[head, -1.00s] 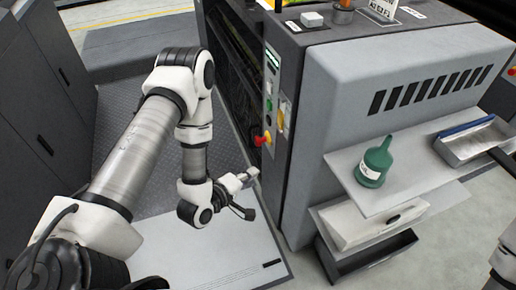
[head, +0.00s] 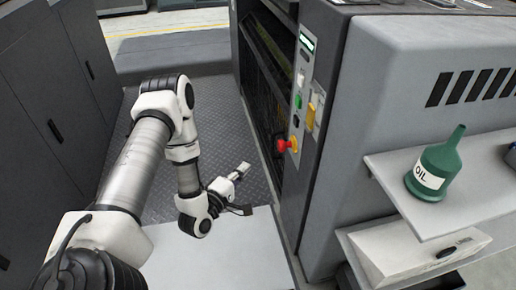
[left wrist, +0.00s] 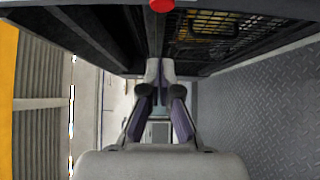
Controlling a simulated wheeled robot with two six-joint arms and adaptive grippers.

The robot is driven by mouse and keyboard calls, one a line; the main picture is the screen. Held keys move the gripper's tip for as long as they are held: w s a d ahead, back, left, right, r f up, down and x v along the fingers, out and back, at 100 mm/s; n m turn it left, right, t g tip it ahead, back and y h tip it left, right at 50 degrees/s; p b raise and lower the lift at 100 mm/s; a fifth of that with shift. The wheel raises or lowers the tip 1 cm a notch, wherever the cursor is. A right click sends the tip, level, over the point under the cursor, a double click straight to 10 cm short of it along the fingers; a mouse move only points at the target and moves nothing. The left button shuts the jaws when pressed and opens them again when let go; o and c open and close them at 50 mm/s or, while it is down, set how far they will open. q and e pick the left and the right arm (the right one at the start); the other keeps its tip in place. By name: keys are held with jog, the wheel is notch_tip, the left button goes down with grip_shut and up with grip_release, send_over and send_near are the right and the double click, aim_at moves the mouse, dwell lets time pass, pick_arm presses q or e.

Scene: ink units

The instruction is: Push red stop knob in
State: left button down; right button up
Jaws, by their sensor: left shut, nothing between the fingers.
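The red stop knob (head: 282,146) sticks out from the lower part of the control panel (head: 304,90) on the machine's left edge, with a yellow collar behind it. It also shows as a red disc (left wrist: 161,4) at the top edge of the left wrist view. My left gripper (head: 242,170) is shut and empty. In the head view it is left of and a little below the knob, with a gap between them. The left wrist view shows its two fingers (left wrist: 160,72) together, pointing up toward the knob. My right gripper is not seen.
A green oil bottle (head: 437,165) stands on the grey shelf (head: 400,190) at the right. A white box (head: 405,250) sits below it. A green button and a yellow handle (head: 311,113) are above the knob. The patterned metal floor (head: 230,125) left of the machine is clear.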

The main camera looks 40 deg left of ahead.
pick_arm(q)
jog(key=b, duration=0.2)
send_near(279, 147)
jog(key=w+a, duration=0.4)
jog(key=a, duration=0.1)
jog(key=w+d, duration=0.1)
jog(key=w+d+b, duration=0.1)
jog(key=w+d, duration=0.1)
jog(key=shift+w+f, duration=0.1)
jog(key=shift+w, duration=0.15)
jog(key=shift+w+d+f+b, duration=0.15)
jog(key=shift+w+d+b, duration=0.4)
jog(key=shift+w+d, duration=0.1)
jog(key=shift+a, duration=0.1)
